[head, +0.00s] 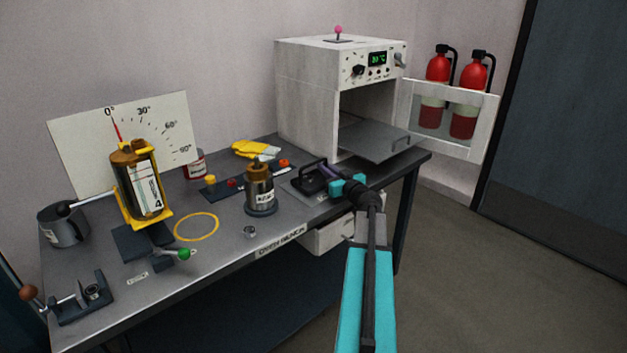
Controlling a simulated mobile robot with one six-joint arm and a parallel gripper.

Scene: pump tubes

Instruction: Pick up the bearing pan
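A small dark pan with a raised handle (307,181) sits on the right part of the grey bench, in front of the white oven; it looks like the bearing pan, though its contents are too small to make out. My gripper (329,174) is at the pan's right side, reaching in from the lower right.
The oven (302,95) stands behind, its door (412,90) open to the right and a grey shelf (375,142) sticking out. A metal canister (260,190) stands left of the pan. A yellow ring (196,227) and a tilted cylinder stand (148,215) lie farther left.

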